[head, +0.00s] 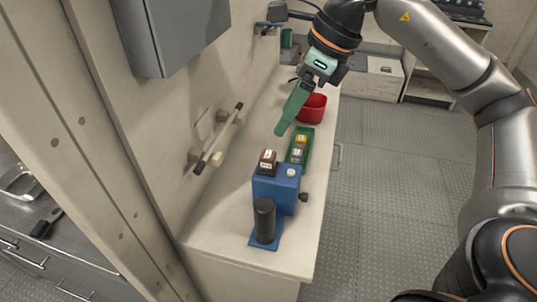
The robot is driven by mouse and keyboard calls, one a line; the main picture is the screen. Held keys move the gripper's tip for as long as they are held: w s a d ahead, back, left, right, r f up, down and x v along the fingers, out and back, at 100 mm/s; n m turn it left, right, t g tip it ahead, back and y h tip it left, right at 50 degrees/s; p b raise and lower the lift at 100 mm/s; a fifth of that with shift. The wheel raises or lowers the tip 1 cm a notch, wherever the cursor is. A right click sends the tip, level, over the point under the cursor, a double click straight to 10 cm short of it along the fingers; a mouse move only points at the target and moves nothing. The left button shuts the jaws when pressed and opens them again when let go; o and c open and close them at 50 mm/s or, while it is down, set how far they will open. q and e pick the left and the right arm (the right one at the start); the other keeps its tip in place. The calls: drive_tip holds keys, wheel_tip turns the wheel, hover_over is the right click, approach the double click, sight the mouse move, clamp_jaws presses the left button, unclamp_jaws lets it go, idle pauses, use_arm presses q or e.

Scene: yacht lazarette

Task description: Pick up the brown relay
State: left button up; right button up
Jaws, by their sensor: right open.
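The brown relay (268,158) is a small dark brown block with a lighter label, on or just behind the top left of a blue device (278,190). The device stands on the white counter (226,214). My right gripper (281,129) has long green fingers pointing down and to the left. Its tips appear above and beyond the brown relay, apart from it. The fingers overlap in this view, but the gripper is open and nothing shows between them. My left gripper is not in view.
A green tray (308,140) with a yellow block (301,139) and a grey block (297,153) lies right of the relay. A red bin (314,108) stands behind it. A wall handle (218,138) juts out at left. A black cylinder (265,219) stands in front.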

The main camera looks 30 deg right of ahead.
sight(267, 154)
drive_tip(key=x, duration=1.2)
drive_tip(key=shift+d+f+p, duration=0.2)
drive_tip(key=shift+d+p, duration=0.2)
drive_tip(key=shift+s, duration=0.1)
drive_tip(key=shift+c, duration=0.2)
clamp_jaws()
